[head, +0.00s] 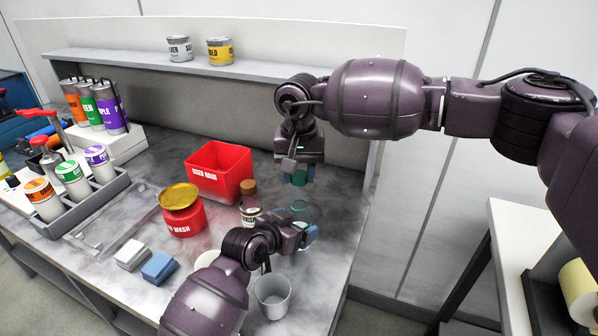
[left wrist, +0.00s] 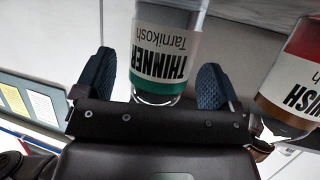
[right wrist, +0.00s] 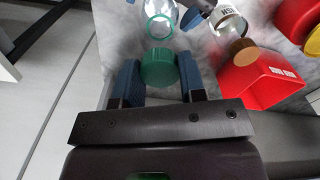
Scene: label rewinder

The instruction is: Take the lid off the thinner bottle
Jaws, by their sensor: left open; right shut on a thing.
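The thinner bottle is clear glass with a white and green label; its open top (head: 299,206) shows in the head view. Its label (left wrist: 168,55) reads THINNER in the left wrist view. My left gripper (head: 308,236) is open, with a finger on each side of the bottle; I cannot tell whether they touch it. My right gripper (head: 298,178) is shut on the green lid (right wrist: 159,68), above the bottle and apart from its mouth (right wrist: 159,26). The left gripper hides the bottle's lower part in the head view.
A second bottle, labelled varnish in part (left wrist: 300,72), with a brown cap (head: 248,187) stands close left of the thinner bottle. A red bin (head: 218,172), a red wash can (head: 184,218) and a grey cup (head: 273,297) are nearby. Bare tabletop lies right of the bottle.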

